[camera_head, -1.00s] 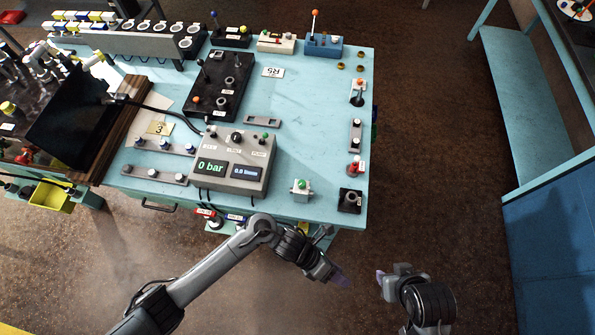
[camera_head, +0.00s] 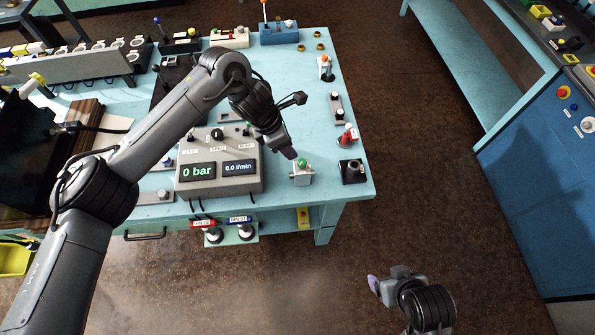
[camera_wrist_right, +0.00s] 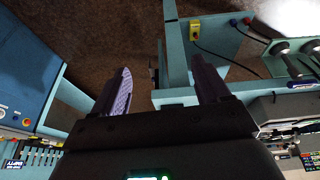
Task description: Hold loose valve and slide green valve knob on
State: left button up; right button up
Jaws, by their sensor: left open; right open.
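A small pale block-shaped valve (camera_head: 301,179) stands on the teal table near its front edge, with a green knob (camera_head: 302,163) at its top. I cannot tell how firmly the knob sits on it. My left gripper (camera_head: 290,152) is open, pointing down just behind and left of the green knob; its fingers overlap closely in this view, and contact is unclear. My right gripper (camera_head: 375,286) is open and empty, over the floor in front of the table and away from the valve. Its spread fingers also show in the right wrist view (camera_wrist_right: 163,90).
A grey display box (camera_head: 222,186) reading 0 bar stands left of the valve. A dark block with a black knob (camera_head: 352,171) stands to its right, with a red-knobbed fitting (camera_head: 347,135) behind. A blue cabinet (camera_head: 535,160) is at the right; floor between is clear.

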jog(key=shift+o, duration=0.4)
jog(key=shift+w+t, duration=0.8)
jog(key=shift+w, duration=0.4)
jog(key=t+y, duration=0.2)
jog(key=t, duration=0.7)
send_near(303, 179)
jog(key=w, duration=0.2)
jog(key=x, duration=1)
jog(key=shift+w+a+f, duration=0.25)
jog(key=shift+f, duration=0.05)
